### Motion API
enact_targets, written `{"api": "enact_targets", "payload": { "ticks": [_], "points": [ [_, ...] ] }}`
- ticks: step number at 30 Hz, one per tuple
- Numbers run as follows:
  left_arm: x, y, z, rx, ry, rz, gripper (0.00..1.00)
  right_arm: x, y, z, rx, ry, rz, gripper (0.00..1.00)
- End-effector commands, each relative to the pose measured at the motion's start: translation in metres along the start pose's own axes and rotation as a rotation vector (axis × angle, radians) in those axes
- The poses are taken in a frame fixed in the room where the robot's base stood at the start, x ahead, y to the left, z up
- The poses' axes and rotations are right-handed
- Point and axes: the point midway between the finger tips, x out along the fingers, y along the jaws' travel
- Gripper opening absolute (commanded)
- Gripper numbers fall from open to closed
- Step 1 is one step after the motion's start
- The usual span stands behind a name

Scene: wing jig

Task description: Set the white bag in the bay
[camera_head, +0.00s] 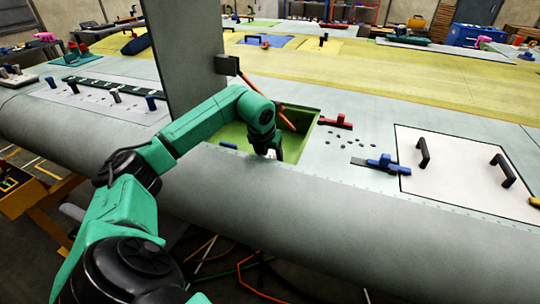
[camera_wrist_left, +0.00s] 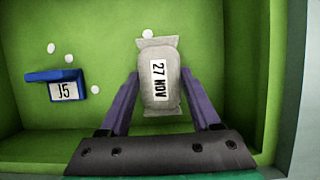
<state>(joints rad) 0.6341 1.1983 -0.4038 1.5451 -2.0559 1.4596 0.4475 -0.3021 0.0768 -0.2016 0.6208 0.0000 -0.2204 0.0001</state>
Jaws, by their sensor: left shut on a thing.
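The white bag (camera_wrist_left: 161,107), with a "27 NOV" label, shows in the wrist view between the two purple fingers of my left gripper (camera_wrist_left: 161,84). The fingers are shut on its sides. Behind it is the green floor of the bay (camera_wrist_left: 110,120). I cannot tell whether the bag touches that floor. In the head view my left gripper (camera_head: 276,154) reaches down into the green-lined bay (camera_head: 298,145) in the grey wing, near its front edge. There the bag is mostly hidden by my arm. My right gripper is not in view.
A blue piece with a "J5" label (camera_wrist_left: 62,86) and several pale spots are in the bay. A raised grey panel (camera_head: 185,55) stands behind my left arm. Red (camera_head: 336,122) and blue (camera_head: 380,163) clamps and a white panel with black handles (camera_head: 455,175) lie right of the bay.

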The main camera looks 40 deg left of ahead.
Motion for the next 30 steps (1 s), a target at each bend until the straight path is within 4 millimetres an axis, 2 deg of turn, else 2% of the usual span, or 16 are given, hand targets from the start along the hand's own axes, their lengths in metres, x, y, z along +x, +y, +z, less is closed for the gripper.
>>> {"api": "enact_targets", "payload": {
  "ticks": [8,9,11,12,22,24,26,30],
  "points": [
    [0.006,0.0,-0.002,0.0,-0.001,0.0,0.0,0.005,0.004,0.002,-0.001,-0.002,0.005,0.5],
    [0.006,0.0,-0.002,0.0,0.0,0.0,0.68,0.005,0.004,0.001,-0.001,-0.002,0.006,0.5],
    [0.006,0.0,-0.002,0.0,0.0,0.0,0.91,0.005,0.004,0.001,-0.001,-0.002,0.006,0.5],
    [0.006,0.0,-0.002,0.0,0.0,0.0,0.94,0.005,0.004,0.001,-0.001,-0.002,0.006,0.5],
    [0.0,0.0,0.0,0.0,0.0,0.0,0.94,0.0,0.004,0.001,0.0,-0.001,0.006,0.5],
    [-0.011,0.0,0.005,0.0,-0.001,0.0,0.94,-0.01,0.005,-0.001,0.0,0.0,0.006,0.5],
    [-0.015,0.0,0.003,0.001,-0.005,0.0,0.94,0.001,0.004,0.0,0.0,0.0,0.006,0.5],
    [-0.054,0.0,0.002,0.002,-0.008,0.0,0.94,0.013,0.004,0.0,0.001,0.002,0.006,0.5]
  ]
}}
